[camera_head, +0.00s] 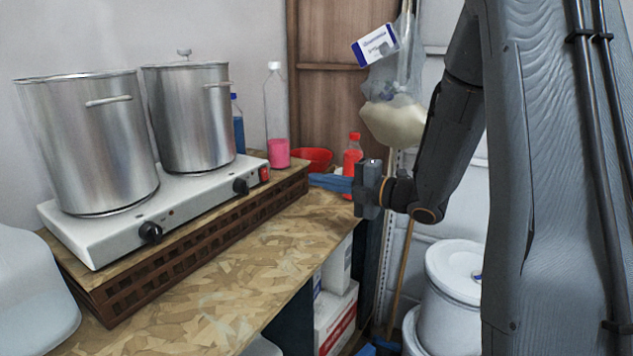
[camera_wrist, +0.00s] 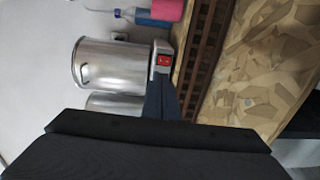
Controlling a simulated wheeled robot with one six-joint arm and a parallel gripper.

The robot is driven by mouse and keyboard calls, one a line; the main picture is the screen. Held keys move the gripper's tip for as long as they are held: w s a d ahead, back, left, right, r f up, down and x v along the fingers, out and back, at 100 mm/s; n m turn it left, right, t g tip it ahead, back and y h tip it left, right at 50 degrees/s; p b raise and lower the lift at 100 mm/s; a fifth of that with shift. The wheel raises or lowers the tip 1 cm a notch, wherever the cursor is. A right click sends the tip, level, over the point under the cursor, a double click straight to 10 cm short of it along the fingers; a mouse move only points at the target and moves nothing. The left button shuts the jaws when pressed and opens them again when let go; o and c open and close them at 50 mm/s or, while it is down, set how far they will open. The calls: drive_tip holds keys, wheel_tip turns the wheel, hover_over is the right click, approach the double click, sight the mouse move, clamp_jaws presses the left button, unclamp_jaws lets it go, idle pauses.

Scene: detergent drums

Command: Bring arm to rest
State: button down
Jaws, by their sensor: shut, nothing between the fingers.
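My gripper (camera_head: 322,181) is at the right end of the wooden worktop (camera_head: 285,235) in the head view, with blue fingers pointing left. The fingers are together with nothing between them. My dark grey arm reaches in from the right and bends down to the gripper. In the wrist view my gripper (camera_wrist: 163,84) shows as dark fingers overlapping the hotplate's end, below its red switch (camera_wrist: 163,60). I cannot tell whether the fingers touch anything.
A hotplate (camera_head: 95,232) bears two steel pots (camera_head: 88,150) (camera_head: 192,120) on a brown crate. Bottles (camera_head: 277,115) (camera_head: 352,160) and a red bowl (camera_head: 318,157) stand behind the gripper. A hanging bag (camera_head: 395,120) and white drums (camera_head: 462,270) are near my arm.

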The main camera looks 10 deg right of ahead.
drive_tip(key=s+d+f+m+g+h, duration=0.25)
drive_tip(key=f+m+h, duration=0.3)
drive_tip(key=m, duration=0.35)
drive_tip(key=s+d+f+m+g+h, duration=0.1)
drive_tip(key=s+d+f+m+h, duration=0.2)
drive_tip(key=f+m+h, duration=0.4)
drive_tip(key=s+a+f+m+g, duration=0.1)
drive_tip(key=s+m+g, duration=0.3)
drive_tip(key=s, duration=0.6)
drive_tip(key=s+a+f+m+g, duration=0.1)
drive_tip(key=s+a+m+g, duration=0.3)
drive_tip(key=s, duration=0.6)
drive_tip(key=m, duration=0.2)
drive_tip(key=shift+s+f+m, duration=0.15)
drive_tip(key=shift+s+m, duration=0.2)
drive_tip(key=shift+m, duration=0.05)
